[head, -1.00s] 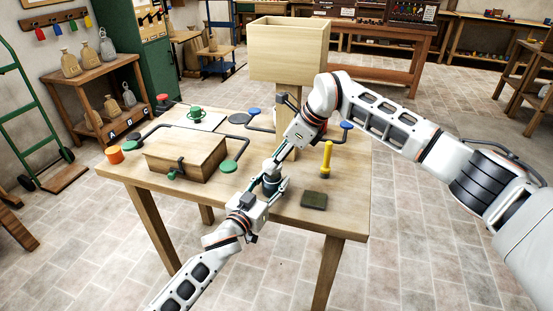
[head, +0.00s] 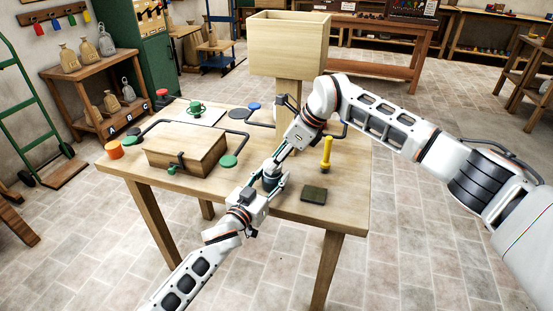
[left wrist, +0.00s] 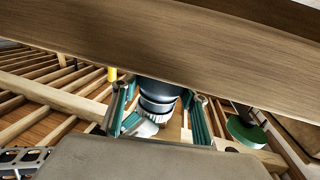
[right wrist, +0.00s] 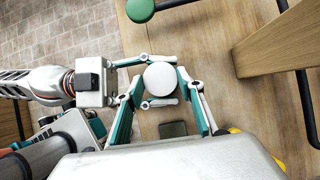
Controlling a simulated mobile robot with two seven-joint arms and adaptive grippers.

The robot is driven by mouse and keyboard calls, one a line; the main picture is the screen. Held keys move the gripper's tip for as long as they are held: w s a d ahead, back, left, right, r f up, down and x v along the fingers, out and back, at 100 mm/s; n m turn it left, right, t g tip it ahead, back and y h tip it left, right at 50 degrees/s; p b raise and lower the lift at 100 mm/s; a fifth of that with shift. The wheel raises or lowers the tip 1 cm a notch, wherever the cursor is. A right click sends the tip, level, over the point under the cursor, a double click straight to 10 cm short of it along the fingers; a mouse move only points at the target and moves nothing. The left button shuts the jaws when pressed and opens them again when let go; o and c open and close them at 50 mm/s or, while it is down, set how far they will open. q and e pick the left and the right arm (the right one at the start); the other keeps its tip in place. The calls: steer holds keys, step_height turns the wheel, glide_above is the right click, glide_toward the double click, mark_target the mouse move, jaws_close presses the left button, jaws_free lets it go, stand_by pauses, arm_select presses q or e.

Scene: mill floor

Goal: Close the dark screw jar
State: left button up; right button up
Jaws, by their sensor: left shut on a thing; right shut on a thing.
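The dark screw jar (head: 270,184) stands upright near the front edge of the wooden table (head: 290,208). My left gripper (head: 273,188) reaches in from the front left and is shut around the jar's body; the dark body also shows between its fingers in the left wrist view (left wrist: 158,90). My right gripper (head: 272,170) comes down from above and is shut on the lid at the jar's top. The lid shows as a pale round disc (right wrist: 160,79) between its fingers in the right wrist view. Whether the lid is fully seated or threaded cannot be told.
A dark green pad (head: 314,194) lies right of the jar, with a yellow upright handle (head: 327,153) behind it. A wooden box (head: 187,152) and a green disc on a bent arm (head: 228,160) are to the left. A wooden hopper (head: 289,48) rises behind.

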steer(key=shift+f, duration=0.5)
arm_select(q)
jaws_close()
arm_select(e)
steer(key=o, duration=0.8)
steer(key=shift+r, duration=2.2)
steer(key=o, duration=0.5)
steer(key=shift+o, duration=0.2)
